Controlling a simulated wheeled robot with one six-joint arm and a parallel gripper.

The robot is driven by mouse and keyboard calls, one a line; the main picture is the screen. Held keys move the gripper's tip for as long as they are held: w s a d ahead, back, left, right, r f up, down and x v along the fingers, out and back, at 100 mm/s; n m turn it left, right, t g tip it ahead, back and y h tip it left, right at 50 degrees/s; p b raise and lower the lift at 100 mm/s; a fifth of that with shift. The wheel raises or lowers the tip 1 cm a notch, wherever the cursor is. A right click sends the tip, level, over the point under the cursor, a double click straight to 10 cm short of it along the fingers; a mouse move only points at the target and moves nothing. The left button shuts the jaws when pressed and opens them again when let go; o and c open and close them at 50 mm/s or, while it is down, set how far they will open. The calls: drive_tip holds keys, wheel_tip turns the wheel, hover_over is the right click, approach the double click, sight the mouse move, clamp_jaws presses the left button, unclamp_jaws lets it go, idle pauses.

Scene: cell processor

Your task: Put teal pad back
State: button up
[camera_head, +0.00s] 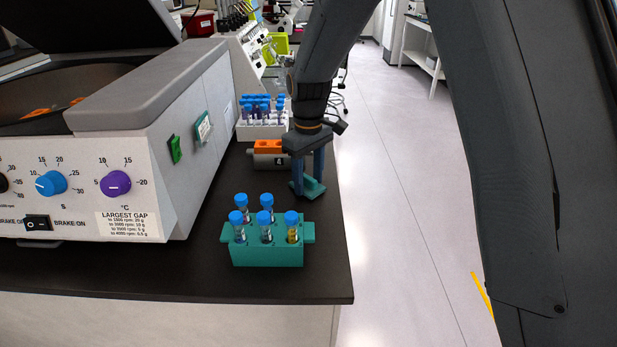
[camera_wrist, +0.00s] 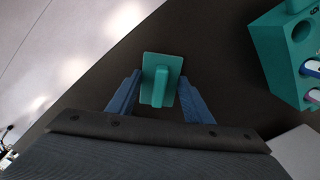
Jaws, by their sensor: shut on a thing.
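My gripper (camera_head: 308,186) points down over the right part of the black bench, behind the teal tube rack. It is shut on the teal pad (camera_head: 315,189), a flat square plate with a raised grip. In the wrist view the pad (camera_wrist: 166,63) shows its flat plate beyond the blue fingers, with its grip between them. The pad looks close to the bench top near its right edge; I cannot tell whether it touches. A white and teal square panel (camera_head: 203,128) is on the side of the centrifuge.
The teal rack (camera_head: 268,256) with several blue-capped tubes stands in front of my gripper. An orange and grey block (camera_head: 268,148) and a white rack (camera_head: 262,130) of tubes stand behind. The centrifuge (camera_head: 120,160) fills the left. The bench drops to the floor (camera_head: 390,230) at right.

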sight(308, 177)
drive_tip(key=shift+f, duration=0.2)
drive_tip(key=o, duration=1)
wheel_tip(308, 177, up, 12)
drive_tip(key=b, duration=0.3)
drive_tip(key=s+d+f+m, duration=0.3)
drive_tip(key=s+d+f, duration=0.1)
drive_tip(key=s, duration=0.3)
drive_tip(key=s+d+f+m, duration=0.2)
drive_tip(key=s+d+f, duration=0.2)
drive_tip(key=s+d, duration=0.3)
drive_tip(key=s+d+f+m, duration=0.3)
drive_tip(key=s+d, duration=0.3)
drive_tip(key=s, duration=0.2)
drive_tip(key=shift+s+f+m+t, duration=0.3)
drive_tip(key=shift+f+t, duration=0.1)
drive_tip(key=shift+f, duration=0.35)
